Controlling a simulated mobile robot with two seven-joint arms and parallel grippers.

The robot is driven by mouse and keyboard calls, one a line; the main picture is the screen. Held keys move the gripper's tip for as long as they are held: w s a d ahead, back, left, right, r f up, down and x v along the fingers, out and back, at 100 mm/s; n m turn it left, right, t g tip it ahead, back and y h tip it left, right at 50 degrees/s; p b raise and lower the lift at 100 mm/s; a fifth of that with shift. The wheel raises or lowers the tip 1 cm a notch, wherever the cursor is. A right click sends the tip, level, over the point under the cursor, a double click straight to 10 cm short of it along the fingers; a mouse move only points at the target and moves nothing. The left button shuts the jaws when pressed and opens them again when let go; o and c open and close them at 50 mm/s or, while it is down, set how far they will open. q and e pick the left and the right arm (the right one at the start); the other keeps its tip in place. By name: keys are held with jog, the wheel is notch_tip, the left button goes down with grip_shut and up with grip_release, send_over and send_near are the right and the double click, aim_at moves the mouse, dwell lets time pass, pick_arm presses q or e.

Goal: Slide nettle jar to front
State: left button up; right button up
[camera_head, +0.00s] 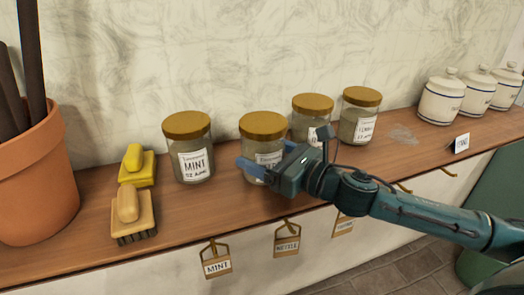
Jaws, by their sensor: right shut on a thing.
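The jar that my right gripper (264,170) is shut on has a gold lid and a white label (262,126). It stands upright on the wooden shelf, nearly above the hanging NETTLE tag (287,239). The gripper covers most of its label, so I cannot read the name; I take it as the nettle jar. One blue finger shows at the jar's left front, and the gripper body is at its right front. My left gripper is not in view.
The MINT jar (189,148) stands to the left. Two more gold-lidded jars, one partly hidden (312,104) and one clear (360,116), stand to the right. Brushes (133,215), a terracotta pot (35,185) and white canisters (440,98) share the shelf (205,215). Bare shelf lies in front.

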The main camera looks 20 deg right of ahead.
aim_at(270, 162)
jog(key=shift+s+b, duration=0.4)
jog(key=shift+s, duration=1.15)
jog(key=o, duration=1.2)
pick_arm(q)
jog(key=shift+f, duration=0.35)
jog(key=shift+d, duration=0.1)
